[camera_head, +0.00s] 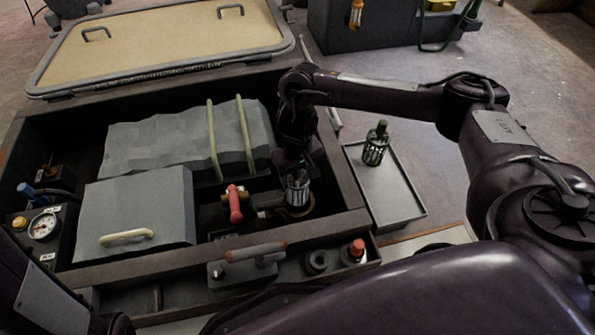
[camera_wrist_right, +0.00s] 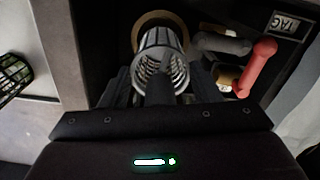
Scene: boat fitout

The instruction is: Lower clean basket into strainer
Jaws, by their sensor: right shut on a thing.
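The clean basket is a pale grey slotted cylinder (camera_head: 297,188), held by my right gripper (camera_head: 295,172) inside the open hatch box. In the right wrist view the basket (camera_wrist_right: 160,62) sits between the two dark fingers, with its open slotted end showing. The strainer shows as a round brass-coloured ring (camera_head: 298,211) just below the basket; its rim also shows behind the basket in the right wrist view (camera_wrist_right: 150,22). I cannot tell whether the basket's lower end is inside the ring. My left gripper is not in view.
A red-handled valve (camera_head: 235,204) stands just left of the strainer. A greenish, dirty-looking basket (camera_head: 375,150) stands on a grey tray (camera_head: 408,207) at the right. A grey box with a handle (camera_head: 135,205) and a strapped grey block (camera_head: 180,140) fill the hatch's left.

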